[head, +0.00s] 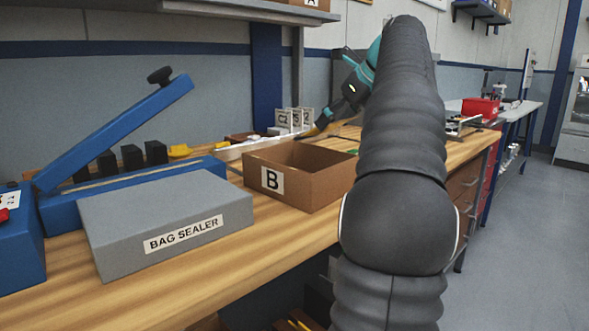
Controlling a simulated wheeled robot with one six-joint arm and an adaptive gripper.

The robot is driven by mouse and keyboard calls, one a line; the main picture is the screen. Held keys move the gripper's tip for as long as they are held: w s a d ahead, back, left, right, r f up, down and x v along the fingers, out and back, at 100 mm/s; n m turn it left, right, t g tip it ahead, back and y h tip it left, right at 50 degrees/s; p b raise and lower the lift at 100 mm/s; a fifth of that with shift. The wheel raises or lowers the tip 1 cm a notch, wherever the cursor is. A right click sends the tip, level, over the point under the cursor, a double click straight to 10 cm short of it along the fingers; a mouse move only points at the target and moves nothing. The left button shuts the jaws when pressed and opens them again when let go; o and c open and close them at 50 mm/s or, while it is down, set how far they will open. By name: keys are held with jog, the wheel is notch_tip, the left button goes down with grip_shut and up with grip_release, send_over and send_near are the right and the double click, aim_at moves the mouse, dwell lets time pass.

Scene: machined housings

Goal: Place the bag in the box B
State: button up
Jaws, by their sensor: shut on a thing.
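Box B (315,187) is an open brown box with a white "B" label, standing on the wooden bench in the middle of the head view. A pale, see-through bag (258,149) stretches out to the left from my gripper (314,130), near the box's far rim. My gripper is shut on the bag's right end. From this view I cannot tell whether the bag is above the box or just behind it. The part of the box's inside that I see looks empty.
A grey bag sealer (165,220) with a raised blue lever (120,130) fills the bench left of the box. White number cards (295,119) and a yellow item (190,150) lie behind. A red bin (481,108) stands at far right. The bench front is clear.

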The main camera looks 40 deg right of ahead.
aim_at(299, 141)
jog(key=w+a+f+b, duration=0.1)
jog(key=w+a+f, duration=0.1)
jog(key=a, duration=0.1)
jog(key=w+a+f+b, duration=0.1)
jog(key=w+a+f, duration=0.1)
jog(key=w+f, duration=0.1)
jog(key=shift+w+a+f, duration=0.1)
jog(key=shift+w+a, duration=0.2)
jog(key=shift+a, duration=0.1)
jog(key=shift+f+b, duration=1.05)
jog(key=shift+f, duration=0.85)
jog(key=shift+f, duration=0.1)
jog(key=o, duration=1.2)
jog(key=shift+s+r, duration=0.1)
jog(key=shift+r, duration=0.15)
jog(key=p+v, duration=0.3)
jog(key=v, duration=0.8)
jog(key=shift+s+r, duration=0.2)
jog(key=shift+r, duration=0.1)
